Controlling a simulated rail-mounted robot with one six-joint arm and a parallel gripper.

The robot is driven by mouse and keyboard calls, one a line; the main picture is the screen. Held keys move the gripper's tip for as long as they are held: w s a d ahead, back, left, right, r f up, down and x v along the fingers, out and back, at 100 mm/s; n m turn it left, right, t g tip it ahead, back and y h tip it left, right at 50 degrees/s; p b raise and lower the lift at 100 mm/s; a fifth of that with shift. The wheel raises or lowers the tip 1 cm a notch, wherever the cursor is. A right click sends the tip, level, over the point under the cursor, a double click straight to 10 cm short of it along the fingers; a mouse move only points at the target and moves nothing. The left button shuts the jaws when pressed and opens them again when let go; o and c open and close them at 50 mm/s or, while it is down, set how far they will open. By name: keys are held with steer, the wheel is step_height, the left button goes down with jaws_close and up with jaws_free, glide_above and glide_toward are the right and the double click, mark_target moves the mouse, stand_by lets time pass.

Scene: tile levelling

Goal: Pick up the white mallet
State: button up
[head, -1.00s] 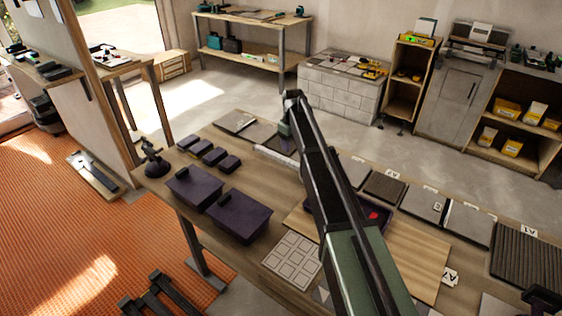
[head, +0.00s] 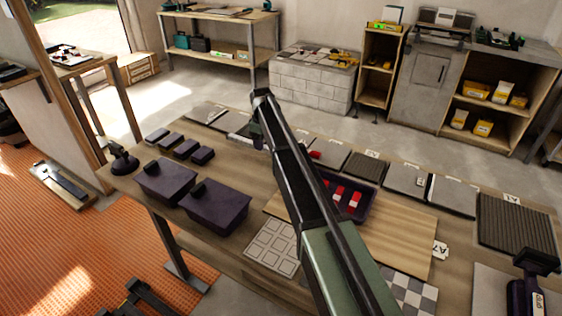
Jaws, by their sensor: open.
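I cannot make out a white mallet anywhere in the head view. My arm rises from the bottom middle and bends over the far side of the long wooden workbench (head: 455,262). Its last part hangs down behind the bend, so my gripper's fingers are hidden behind my own arm. Whatever lies directly behind the arm is also hidden.
A dark tray (head: 372,197) holds red and white pieces. Grey tiles (head: 407,179) line the far edge. A dark upright tool (head: 526,290) stands lower right.

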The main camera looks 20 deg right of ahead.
step_height(320, 180, down, 3)
steer(key=shift+a+f+b, duration=0.1)
steer(key=shift+f+b, duration=0.1)
steer(key=shift+b, duration=0.7)
steer(key=shift+r, duration=0.25)
jaws_close()
steer(key=shift+p, duration=0.3)
step_height(320, 180, up, 20)
steer(key=p, duration=2)
